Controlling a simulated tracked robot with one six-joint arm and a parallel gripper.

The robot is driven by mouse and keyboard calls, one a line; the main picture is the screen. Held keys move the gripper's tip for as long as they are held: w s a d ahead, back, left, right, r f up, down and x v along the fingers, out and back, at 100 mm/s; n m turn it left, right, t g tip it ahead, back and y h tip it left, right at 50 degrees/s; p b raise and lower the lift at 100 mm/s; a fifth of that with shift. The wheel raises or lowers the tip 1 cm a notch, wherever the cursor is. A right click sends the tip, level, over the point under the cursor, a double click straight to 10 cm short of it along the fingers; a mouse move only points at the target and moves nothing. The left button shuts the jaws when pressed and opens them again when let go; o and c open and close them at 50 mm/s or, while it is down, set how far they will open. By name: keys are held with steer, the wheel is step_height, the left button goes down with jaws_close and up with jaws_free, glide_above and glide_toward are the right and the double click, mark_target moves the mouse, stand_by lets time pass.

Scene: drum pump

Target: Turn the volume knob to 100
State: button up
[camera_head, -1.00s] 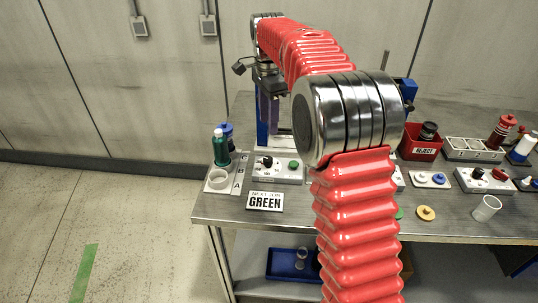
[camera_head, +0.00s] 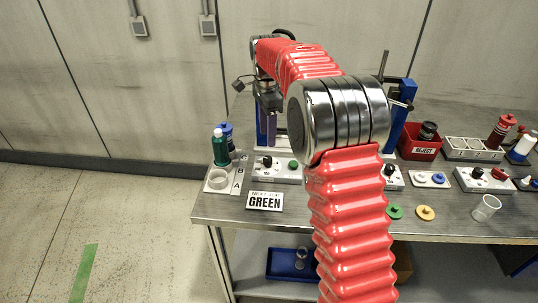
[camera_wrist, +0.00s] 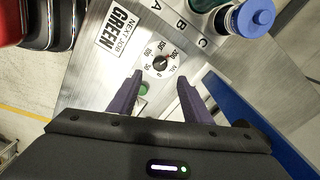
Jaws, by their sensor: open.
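The black volume knob (camera_wrist: 162,62) sits on a round white dial marked 0 to 200 in the wrist view. A red mark on it appears to lie toward the 200 side; the exact reading is too small to tell. In the head view the knob (camera_head: 267,162) is on the left white control box (camera_head: 280,174), beside a green button (camera_head: 293,163). My gripper (camera_wrist: 159,79) is open and empty. Its two purple fingers are on either side of the knob in the picture, apparently above it and not touching. In the head view my gripper (camera_head: 267,128) hangs over the box.
Next to the box are a rack lettered A, B, C with a green bottle (camera_head: 219,146) and a blue-capped bottle (camera_wrist: 250,18), and a NEXT JOB GREEN sign (camera_head: 265,201). A blue post stands close by. A red reject bin (camera_head: 420,146) and a second box are further right.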

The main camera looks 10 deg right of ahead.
mark_target(268, 158)
step_height(268, 158, down, 9)
steer(key=shift+s+f, duration=0.15)
steer(key=shift+f, duration=0.05)
stand_by(0.3)
steer(key=c, duration=1.1)
steer(key=shift+o, duration=0.2)
steer(key=shift+d, duration=0.25)
steer(key=shift+a, duration=0.15)
